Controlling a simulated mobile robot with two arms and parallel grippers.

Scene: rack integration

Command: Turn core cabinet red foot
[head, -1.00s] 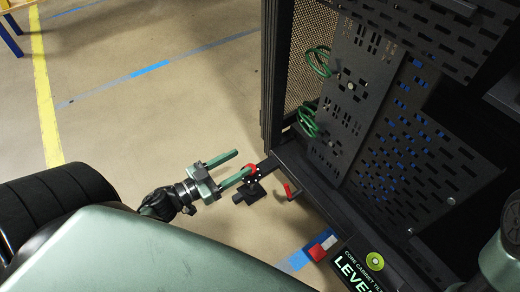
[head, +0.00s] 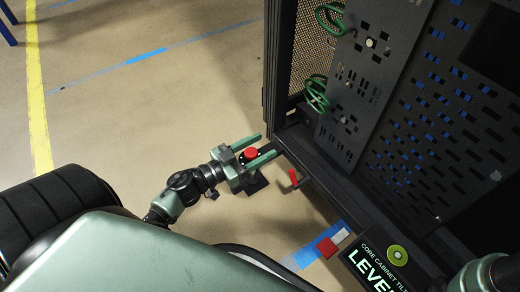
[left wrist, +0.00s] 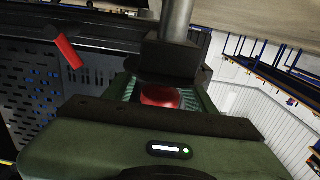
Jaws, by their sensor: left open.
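The black core cabinet (head: 335,178) stands at the right in the head view. Its red foot (head: 252,153) is at the near left corner, low by the floor, and also shows in the left wrist view (left wrist: 160,95). My left gripper (head: 265,147) is open, with one green finger on each side of the red foot. I cannot tell whether the fingers touch it. In the left wrist view, the gripper body hides the lower part of the scene. My right gripper is not in view.
A red handle-like piece (head: 294,177) sticks out from the cabinet's lower edge, close to the left gripper. A label with a green round level (head: 397,254) is on the cabinet front. A red and white block (head: 328,247) lies by blue floor tape. The floor at left is clear.

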